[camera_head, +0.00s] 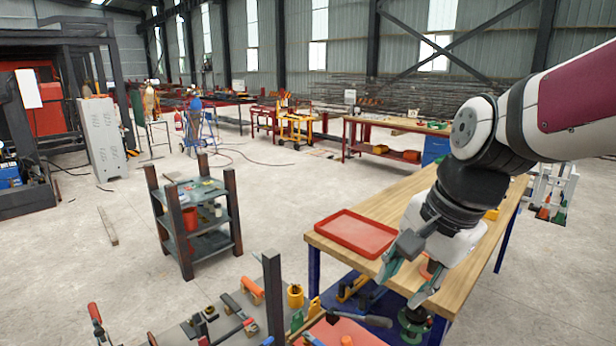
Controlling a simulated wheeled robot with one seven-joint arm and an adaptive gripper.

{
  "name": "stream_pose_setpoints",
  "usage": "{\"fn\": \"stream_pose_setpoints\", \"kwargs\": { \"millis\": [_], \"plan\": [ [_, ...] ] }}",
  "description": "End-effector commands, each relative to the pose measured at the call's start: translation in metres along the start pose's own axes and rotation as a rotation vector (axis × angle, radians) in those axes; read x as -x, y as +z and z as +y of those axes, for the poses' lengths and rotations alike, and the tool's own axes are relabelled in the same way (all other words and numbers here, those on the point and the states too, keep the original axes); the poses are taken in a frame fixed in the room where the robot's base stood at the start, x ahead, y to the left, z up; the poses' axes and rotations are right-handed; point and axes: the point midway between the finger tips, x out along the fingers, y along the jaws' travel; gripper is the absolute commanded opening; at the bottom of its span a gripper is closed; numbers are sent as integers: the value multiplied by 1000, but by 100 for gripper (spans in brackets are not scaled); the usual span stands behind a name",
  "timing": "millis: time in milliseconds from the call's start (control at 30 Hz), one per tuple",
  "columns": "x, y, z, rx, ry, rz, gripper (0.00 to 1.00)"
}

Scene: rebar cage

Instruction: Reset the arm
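My arm reaches in from the right edge and bends down over the wooden workbench (345,205). My gripper (402,284) points down and left above the near part of the bench. Its two grey fingers are spread apart, and I see nothing held between them. A small orange item (427,271) shows partly behind the fingers; the gripper hides much of it. A red tray (355,233) lies on the bench top, just left of my gripper and apart from it.
A tool cart (232,306) with several tools and an upright dark post stands at the front. A dark shelf cart (197,215) stands to the left. Another bench (385,127) is farther back. Open concrete floor (110,270) lies at the left.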

Motion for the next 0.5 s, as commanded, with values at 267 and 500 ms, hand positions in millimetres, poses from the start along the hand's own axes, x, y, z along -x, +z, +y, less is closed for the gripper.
{"fn": "stream_pose_setpoints", "kwargs": {
  "millis": [267,500],
  "plan": [
    [51,21,66,558,-26,167,35],
    [64,33,103,879,38,285,35]
  ]
}}
